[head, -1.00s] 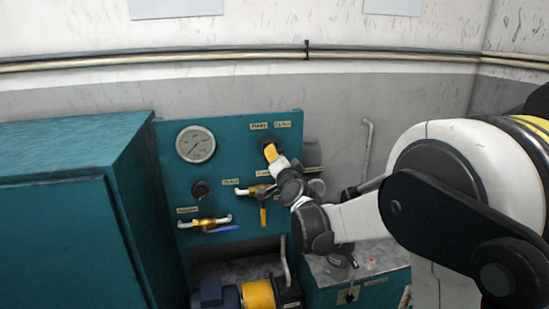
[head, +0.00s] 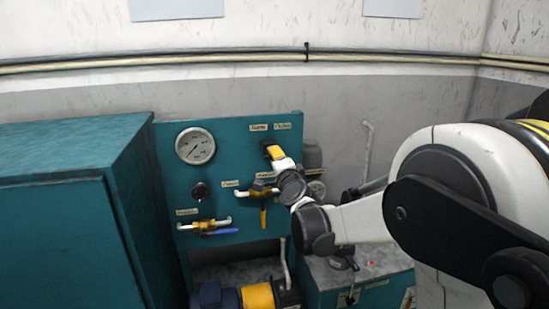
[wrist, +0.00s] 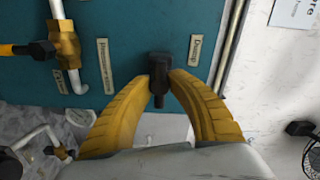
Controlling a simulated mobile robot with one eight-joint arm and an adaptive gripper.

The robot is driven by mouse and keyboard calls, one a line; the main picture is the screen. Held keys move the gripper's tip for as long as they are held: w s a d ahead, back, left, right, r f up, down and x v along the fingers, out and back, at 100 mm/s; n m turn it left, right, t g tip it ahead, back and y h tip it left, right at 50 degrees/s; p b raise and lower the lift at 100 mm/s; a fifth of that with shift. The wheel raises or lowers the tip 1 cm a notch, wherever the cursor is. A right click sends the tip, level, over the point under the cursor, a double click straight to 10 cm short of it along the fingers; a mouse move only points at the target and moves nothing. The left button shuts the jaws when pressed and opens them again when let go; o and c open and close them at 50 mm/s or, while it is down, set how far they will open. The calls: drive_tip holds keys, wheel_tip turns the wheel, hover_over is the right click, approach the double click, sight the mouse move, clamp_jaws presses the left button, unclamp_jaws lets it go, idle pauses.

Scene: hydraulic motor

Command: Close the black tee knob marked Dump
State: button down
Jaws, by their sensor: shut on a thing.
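The black tee knob (wrist: 159,66) stands out from the teal panel (head: 238,160). In the wrist view its bar points down the picture, between my two yellow fingertips. My gripper (wrist: 161,82) is shut on the knob, with one finger on each side of it. A small label reading Dump (wrist: 195,50) is just right of the knob in the wrist view. In the head view my gripper (head: 272,151) is at the panel's upper right, below two small labels, and it mostly hides the knob.
A round pressure gauge (head: 195,146) and another black knob (head: 200,191) are further left on the panel. Brass valves with a blue lever (head: 220,232) and a yellow lever (head: 263,214) are below. A teal cabinet (head: 75,230) stands at the left.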

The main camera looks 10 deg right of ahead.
drive_tip(key=c, duration=1.2)
unclamp_jaws()
drive_tip(key=shift+d, duration=0.1)
drive_tip(key=s, duration=1.2)
